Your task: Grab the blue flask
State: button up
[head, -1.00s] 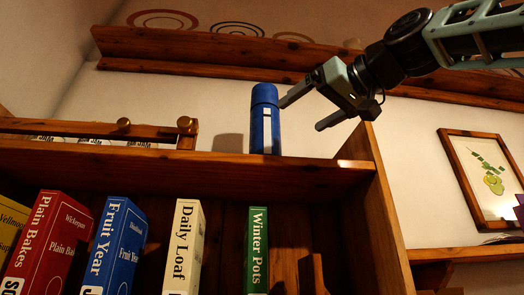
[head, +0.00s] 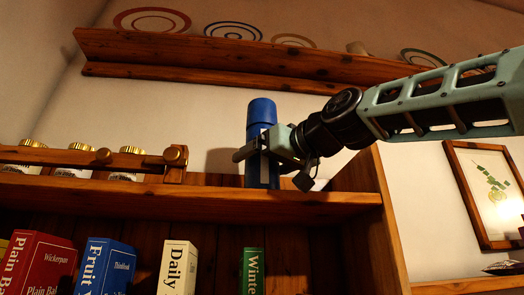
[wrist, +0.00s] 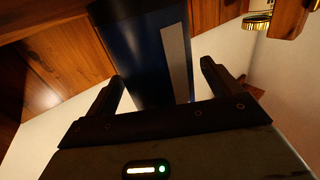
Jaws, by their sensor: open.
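The blue flask (head: 262,113) stands upright on the top board of the shelf unit in the head view. It has a pale strip down its side. My gripper (head: 246,160) is at the flask's middle height, and one finger crosses in front of the flask. In the wrist view the flask (wrist: 146,50) fills the space between the two fingers of my gripper (wrist: 163,85), which are open with one on each side. A gap shows between the flask and the right finger. The flask's lower part is partly hidden by my gripper in the head view.
Gold-lidded jars (head: 75,158) stand behind a wooden rail (head: 110,160) left of the flask. A wall shelf (head: 230,65) with ringed plates runs above. Several books (head: 106,268) stand on the board below. A framed picture (head: 490,185) hangs at the right.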

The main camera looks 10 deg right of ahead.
jog(key=shift+w+a, duration=0.15)
jog(key=shift+w, duration=0.1)
jog(key=c, duration=1.3)
jog(key=shift+r, duration=0.15)
